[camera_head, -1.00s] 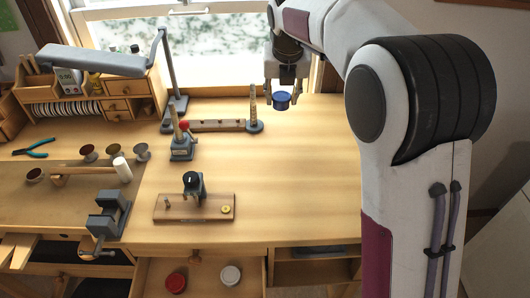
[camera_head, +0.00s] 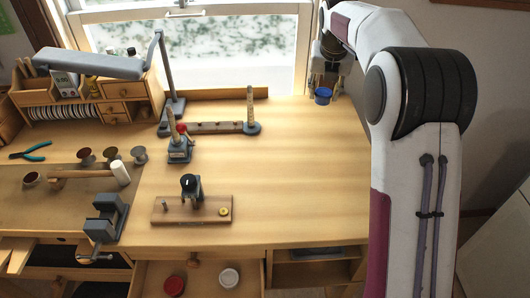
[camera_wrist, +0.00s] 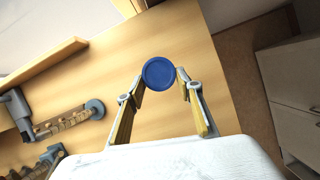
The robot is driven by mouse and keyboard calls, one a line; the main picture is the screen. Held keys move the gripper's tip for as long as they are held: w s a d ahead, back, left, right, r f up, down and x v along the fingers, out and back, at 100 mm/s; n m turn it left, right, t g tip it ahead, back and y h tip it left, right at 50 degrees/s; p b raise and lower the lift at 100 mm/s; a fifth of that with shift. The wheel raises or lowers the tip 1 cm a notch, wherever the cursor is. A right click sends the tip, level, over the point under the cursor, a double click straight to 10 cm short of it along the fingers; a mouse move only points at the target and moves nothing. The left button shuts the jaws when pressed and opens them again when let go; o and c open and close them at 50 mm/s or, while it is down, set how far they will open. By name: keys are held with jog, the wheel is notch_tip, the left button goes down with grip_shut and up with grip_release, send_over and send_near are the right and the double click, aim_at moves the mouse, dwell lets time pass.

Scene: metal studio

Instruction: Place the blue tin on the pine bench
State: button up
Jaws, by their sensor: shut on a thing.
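The blue tin (camera_head: 323,96) is small and round, and my gripper (camera_head: 327,88) holds it near the back right corner of the pine bench (camera_head: 300,170). In the wrist view the tin's round blue face (camera_wrist: 159,73) sits between my two fingertips (camera_wrist: 160,80), with the bench top (camera_wrist: 170,40) behind it. The tin appears above or close to the bench surface near its right edge; I cannot tell whether it touches.
A post rack (camera_head: 215,127) stands left of the tin, with a small grey stand (camera_head: 180,149) near it. A wooden board with a dark fixture (camera_head: 191,210) lies at front centre. A vise (camera_head: 104,219) is at the left. The bench's right half is clear. An open drawer holds a red tin (camera_head: 174,286) and a white tin (camera_head: 229,278).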

aim_at(324, 98)
jog(key=shift+f, duration=2)
jog(key=shift+f, duration=2)
jog(key=shift+f, duration=0.1)
jog(key=o, duration=1.1)
jog(key=v, duration=1.2)
